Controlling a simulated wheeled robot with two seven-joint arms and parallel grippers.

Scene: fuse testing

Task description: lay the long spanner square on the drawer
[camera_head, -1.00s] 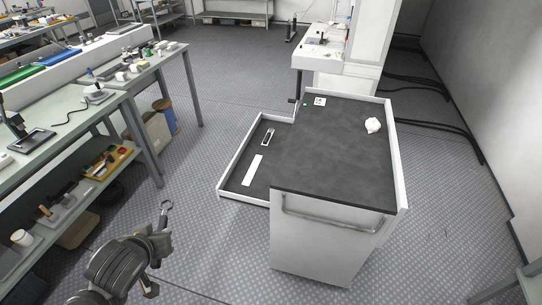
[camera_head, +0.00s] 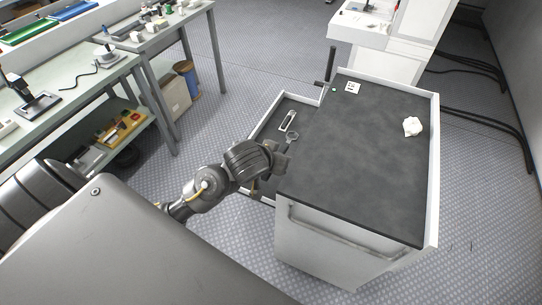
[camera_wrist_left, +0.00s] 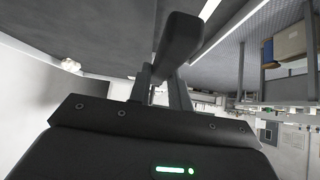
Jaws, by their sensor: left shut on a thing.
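The long spanner (camera_head: 292,137) is in my left gripper (camera_head: 281,157), with its ring-shaped end showing beyond the fingers. In the left wrist view, the spanner (camera_wrist_left: 180,40) is a dark bar running out from between the fingers. The open drawer (camera_head: 262,126) has a dark floor and white rims. The spanner's ring end shows over the drawer's floor; I cannot tell whether it touches. My arm hides the near part of the drawer. My right gripper is not in view.
A small pale-framed item (camera_head: 288,120) lies in the drawer's far part. Workbenches (camera_head: 60,105) stand at left.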

